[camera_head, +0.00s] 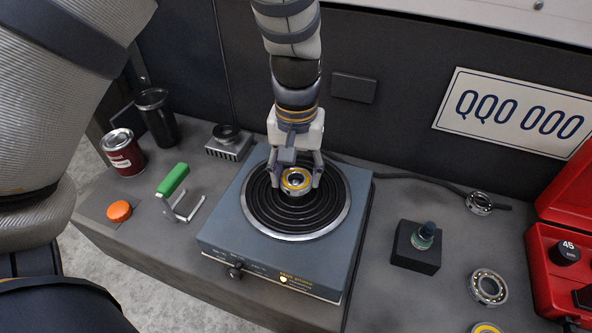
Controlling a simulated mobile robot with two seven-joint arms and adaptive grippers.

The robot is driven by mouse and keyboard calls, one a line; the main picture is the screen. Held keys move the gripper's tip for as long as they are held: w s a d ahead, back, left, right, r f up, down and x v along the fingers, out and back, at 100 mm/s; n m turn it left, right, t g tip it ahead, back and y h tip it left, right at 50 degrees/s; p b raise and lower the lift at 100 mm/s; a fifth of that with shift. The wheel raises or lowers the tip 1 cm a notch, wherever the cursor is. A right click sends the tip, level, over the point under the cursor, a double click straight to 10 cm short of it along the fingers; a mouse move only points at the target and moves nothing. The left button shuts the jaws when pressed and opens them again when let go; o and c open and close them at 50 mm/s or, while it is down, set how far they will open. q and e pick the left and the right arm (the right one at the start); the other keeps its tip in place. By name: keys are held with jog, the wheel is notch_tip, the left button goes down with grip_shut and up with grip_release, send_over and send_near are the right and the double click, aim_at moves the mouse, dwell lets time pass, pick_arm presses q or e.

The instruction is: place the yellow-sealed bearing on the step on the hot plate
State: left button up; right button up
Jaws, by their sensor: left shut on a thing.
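The hot plate (225,225) is a blue-grey box with round black coil rings inside a silver rim. My left gripper (297,178) points down over the middle of the coils, its two fingers on either side of the yellow-sealed bearing (297,183). The gripper is shut on this bearing, whose yellow ring faces up. The bearing hides the centre of the coils, so a step under it is not visible. I cannot tell whether the bearing touches the hot plate or hangs just above it. My right gripper is not in view.
Left of the hot plate are a green-handled tool (173,180), an orange button (119,211), a red can (123,152) and a black cup (158,117). Right are a black block (416,247), loose bearings (488,288) and a red case (545,265). A cable runs behind.

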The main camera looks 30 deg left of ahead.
aim_at(296, 181)
pick_arm(q)
jog(key=o, duration=1)
jog(key=shift+f, duration=0.15)
jog(key=o, duration=0.4)
jog(key=shift+o, duration=0.2)
notch_tip(296, 181, up, 12)
jog(key=p, duration=0.1)
jog(key=shift+r, duration=0.25)
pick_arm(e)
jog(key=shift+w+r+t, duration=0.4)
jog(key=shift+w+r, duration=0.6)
